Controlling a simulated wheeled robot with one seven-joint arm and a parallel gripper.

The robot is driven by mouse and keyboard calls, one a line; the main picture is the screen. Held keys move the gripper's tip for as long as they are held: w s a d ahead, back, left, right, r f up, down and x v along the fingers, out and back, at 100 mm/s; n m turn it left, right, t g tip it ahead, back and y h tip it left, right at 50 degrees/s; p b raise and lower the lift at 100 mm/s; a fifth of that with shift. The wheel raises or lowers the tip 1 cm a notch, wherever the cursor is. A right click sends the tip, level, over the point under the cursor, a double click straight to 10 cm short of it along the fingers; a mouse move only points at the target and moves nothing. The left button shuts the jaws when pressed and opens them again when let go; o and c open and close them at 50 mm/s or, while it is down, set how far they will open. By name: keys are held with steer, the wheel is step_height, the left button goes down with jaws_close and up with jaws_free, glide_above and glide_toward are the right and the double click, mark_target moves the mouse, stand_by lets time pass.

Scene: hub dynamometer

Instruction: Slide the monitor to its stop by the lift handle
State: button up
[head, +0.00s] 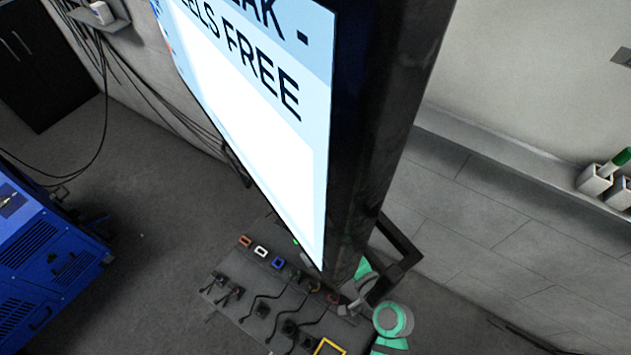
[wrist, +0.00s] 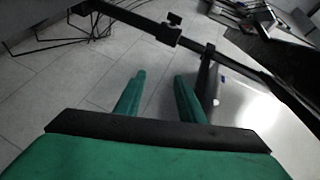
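The monitor (head: 275,120) fills the upper middle of the head view, its lit screen facing left and its dark side facing right. A black bar-like handle (head: 403,238) juts from its lower right side; I take this to be the lift handle. My gripper (wrist: 160,75) shows two green fingers standing apart with nothing visible between them. In the wrist view, a black bar (wrist: 135,18) with a small knob crosses beyond the fingertips. I cannot tell whether it touches them. In the head view, my green wrist is beside the handle, and the fingers are partly hidden.
A grey panel (head: 228,290) with colored connectors and cables lies below the monitor. A blue cabinet (head: 45,255) stands at the left. A ledge (head: 520,165) with white holders (head: 594,181) runs along the right wall. Cables hang at the back left.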

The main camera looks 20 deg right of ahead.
steer(key=w+d+r+m+t+y, duration=0.1)
steer(key=w+d+r+t+y, duration=0.15)
steer(key=r, duration=0.55)
steer(key=x, duration=1.1)
steer(key=shift+w+a+f, duration=0.15)
steer(key=shift+w+a, duration=0.05)
steer(key=shift+w, duration=0.05)
